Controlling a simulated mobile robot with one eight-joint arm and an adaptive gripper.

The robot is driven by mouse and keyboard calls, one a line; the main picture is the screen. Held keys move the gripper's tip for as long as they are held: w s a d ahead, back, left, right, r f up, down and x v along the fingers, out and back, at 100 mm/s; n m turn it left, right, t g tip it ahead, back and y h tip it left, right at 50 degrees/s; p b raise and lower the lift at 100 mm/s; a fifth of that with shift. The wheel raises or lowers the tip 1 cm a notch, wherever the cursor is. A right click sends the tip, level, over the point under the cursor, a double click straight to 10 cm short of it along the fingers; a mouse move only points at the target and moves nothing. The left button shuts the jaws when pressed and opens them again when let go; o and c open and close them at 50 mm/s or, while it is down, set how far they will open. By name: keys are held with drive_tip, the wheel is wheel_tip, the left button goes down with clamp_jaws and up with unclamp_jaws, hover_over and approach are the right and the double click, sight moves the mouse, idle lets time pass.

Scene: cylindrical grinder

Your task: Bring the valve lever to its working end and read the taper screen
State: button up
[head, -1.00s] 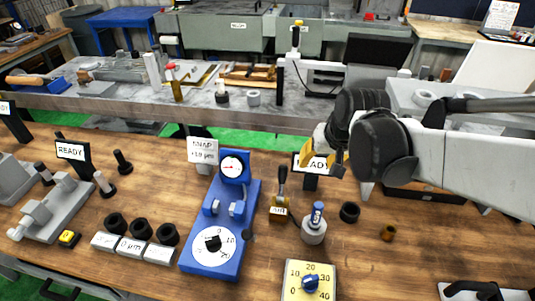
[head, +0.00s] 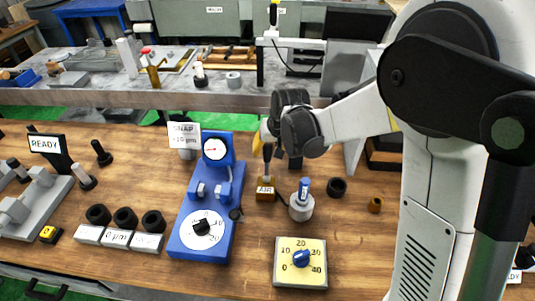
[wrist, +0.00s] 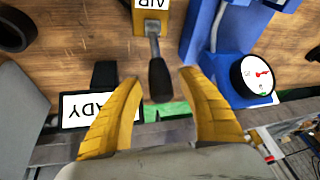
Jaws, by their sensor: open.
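The valve lever (head: 267,158) has a dark grip and stands up from a small brass-coloured block (head: 265,188) labelled AIR. In the wrist view the lever's grip (wrist: 160,77) points down between the fingertips, apart from both. My gripper (wrist: 160,84) is open, with its yellow fingers either side of the grip. In the head view my gripper (head: 261,138) is at the lever's top, partly hidden by its wrist. A READY screen (wrist: 88,109) shows upside down beside the left finger; in the head view it is mostly hidden. I cannot tell whether it is the taper screen.
A blue gauge stand (head: 208,210) is left of the valve, close by. A blue-topped cylinder (head: 302,203) and a yellow dial box (head: 301,262) are to the right and front. Another READY screen (head: 47,145) stands at the left. Black rings sit on white labelled blocks (head: 118,238).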

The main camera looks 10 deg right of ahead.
drive_tip(key=shift+w+f, duration=0.1)
drive_tip(key=shift+f, duration=0.25)
clamp_jaws()
